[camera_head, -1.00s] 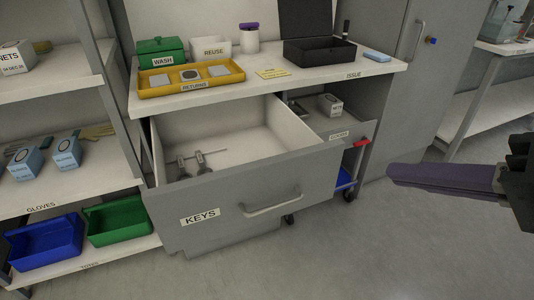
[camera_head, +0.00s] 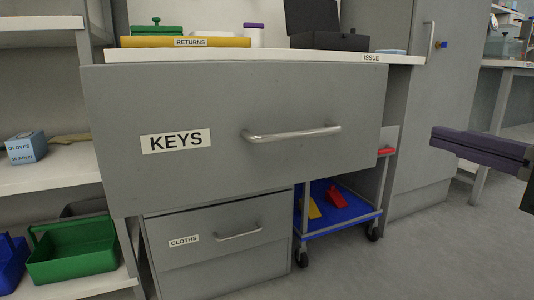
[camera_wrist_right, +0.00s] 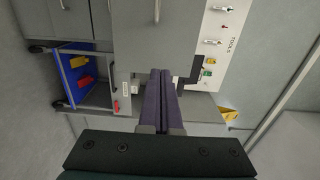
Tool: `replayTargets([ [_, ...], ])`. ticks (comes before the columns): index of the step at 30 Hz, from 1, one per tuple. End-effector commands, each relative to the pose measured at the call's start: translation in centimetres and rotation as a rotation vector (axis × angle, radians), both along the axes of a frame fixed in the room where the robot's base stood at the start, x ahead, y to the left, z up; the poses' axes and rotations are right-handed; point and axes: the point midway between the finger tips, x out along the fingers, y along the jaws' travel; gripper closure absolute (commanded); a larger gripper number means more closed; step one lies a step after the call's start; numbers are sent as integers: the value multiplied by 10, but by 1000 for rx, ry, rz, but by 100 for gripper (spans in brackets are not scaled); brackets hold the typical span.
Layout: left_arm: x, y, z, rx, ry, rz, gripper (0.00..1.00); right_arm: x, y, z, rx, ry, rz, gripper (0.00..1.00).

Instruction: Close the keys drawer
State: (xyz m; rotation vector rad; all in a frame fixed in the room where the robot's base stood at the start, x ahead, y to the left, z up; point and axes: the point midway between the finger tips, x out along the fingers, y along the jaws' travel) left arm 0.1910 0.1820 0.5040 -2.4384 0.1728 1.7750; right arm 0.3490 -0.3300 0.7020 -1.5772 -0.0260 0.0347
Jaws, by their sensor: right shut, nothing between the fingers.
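The keys drawer (camera_head: 200,170) fills the middle of the head view, with a grey front and a KEYS label (camera_head: 176,141). Its bar handle (camera_head: 291,134) is right of the label. The front stands large before the cabinet; its inside is hidden from this low view. My right gripper (camera_head: 436,136) is at the right of the head view, shut and empty, apart from the drawer front and handle. In the right wrist view its purple fingers (camera_wrist_right: 158,78) lie together. My left gripper is not in view.
Below is a shut cloths drawer (camera_head: 218,241). A trolley with a blue shelf (camera_head: 340,220) stands to the right. The worktop (camera_head: 270,55) holds a yellow returns tray (camera_head: 140,42) and a black box (camera_head: 325,41). A green bin (camera_head: 75,255) is at lower left. Floor at right is clear.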

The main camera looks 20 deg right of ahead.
Motion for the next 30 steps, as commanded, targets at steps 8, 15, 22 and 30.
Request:
replayTargets([
  [8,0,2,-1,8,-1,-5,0,19,-2,1,10,-13,-6,100],
  [15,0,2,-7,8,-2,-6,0,61,0,-2,10,-13,-6,100],
  [22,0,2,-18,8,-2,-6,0,103,2,-2,8,-11,-4,100],
  [30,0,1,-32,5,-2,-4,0,134,3,-3,7,-7,-5,100],
])
